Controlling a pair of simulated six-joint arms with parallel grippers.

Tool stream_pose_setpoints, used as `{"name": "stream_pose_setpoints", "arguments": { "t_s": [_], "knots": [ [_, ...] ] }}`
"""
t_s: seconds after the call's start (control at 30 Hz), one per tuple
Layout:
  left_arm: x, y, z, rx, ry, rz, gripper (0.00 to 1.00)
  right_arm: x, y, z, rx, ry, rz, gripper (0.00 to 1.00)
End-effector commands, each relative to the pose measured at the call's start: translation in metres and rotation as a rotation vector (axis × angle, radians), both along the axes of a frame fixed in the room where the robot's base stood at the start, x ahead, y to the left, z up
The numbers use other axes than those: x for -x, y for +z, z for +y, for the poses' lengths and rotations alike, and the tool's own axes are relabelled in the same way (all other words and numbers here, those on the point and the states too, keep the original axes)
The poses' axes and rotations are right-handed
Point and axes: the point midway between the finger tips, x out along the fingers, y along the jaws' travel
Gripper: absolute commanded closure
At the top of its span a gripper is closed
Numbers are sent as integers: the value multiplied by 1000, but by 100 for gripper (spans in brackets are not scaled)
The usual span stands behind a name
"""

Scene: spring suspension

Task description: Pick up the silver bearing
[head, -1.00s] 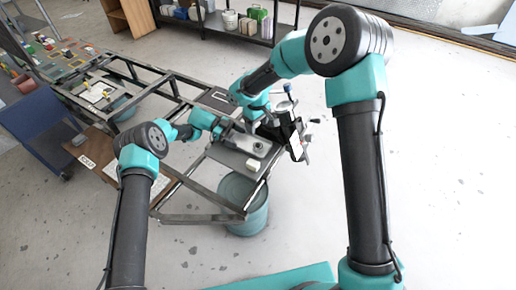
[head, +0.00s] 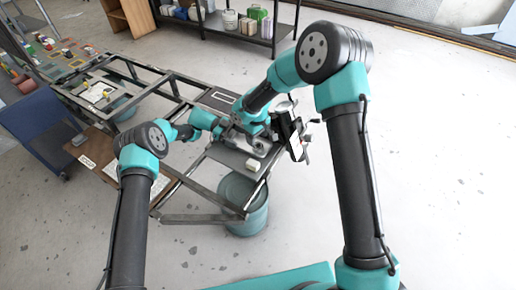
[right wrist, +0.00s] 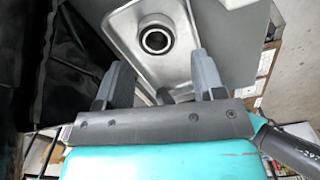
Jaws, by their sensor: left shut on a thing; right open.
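The silver bearing (right wrist: 155,38) is a ring with a dark hole. It sits at the end of a grey metal part (right wrist: 118,22) in the right wrist view. In the head view the bearing (head: 260,148) is small, beside my right gripper. My right gripper (right wrist: 159,70) is open and empty, its two fingers pointing toward the bearing with a gap to it in the picture. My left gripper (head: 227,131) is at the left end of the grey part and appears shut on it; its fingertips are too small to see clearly.
A dark metal frame bench (head: 200,218) carries the work. A small cream block (head: 252,165) lies on its plate in front of the bearing. A teal bin (head: 245,200) stands below. A device with a white screen (head: 295,148) is just right of my right gripper.

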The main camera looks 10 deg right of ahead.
Motion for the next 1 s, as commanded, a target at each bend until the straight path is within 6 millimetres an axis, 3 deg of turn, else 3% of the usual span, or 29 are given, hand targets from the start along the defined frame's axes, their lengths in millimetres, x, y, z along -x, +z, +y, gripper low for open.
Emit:
{"name": "stream_pose_setpoints", "arguments": {
  "t_s": [0.03,0.5,0.93,0.97,1.0],
  "knots": [
    [6,-15,0,-15,-2,20,32,1,-3,0,0,0,2,37],
    [6,-14,0,-15,-2,20,32,3,-54,0,-1,0,3,37],
    [7,-14,-1,-14,-4,19,34,4,-56,-2,-2,-4,6,37],
    [7,-14,-1,-14,-4,19,34,4,-56,-2,-3,-4,7,32],
    [7,-14,-1,-14,-4,19,34,4,-56,-2,-3,-4,7,36]
  ]
}}
